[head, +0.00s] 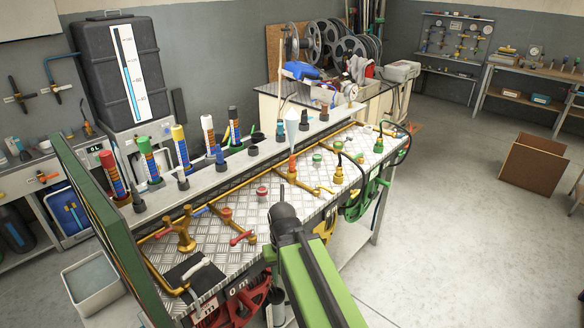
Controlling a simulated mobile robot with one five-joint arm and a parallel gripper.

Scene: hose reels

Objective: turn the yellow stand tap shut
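Brass-coloured pipes run over the patterned metal bench top (225,215). A small yellow lever (325,189) sits on the pipe right of the middle, near a yellow-capped fitting (338,174). A larger golden upright tap (182,232) stands at the left of the bench. I cannot tell for certain which of these is the yellow stand tap, nor whether it is turned open or shut. My gripper (282,194) is dark and points away over the front of the bench, left of the yellow lever and apart from it. Its fingers are too small and dark to read.
A red lever (243,238), red knob (262,193) and green-capped fittings (317,159) share the bench top. Coloured tubes (208,129) stand along its back shelf. A red reel (238,304) hangs below the front edge. Open floor (460,240) lies to the right.

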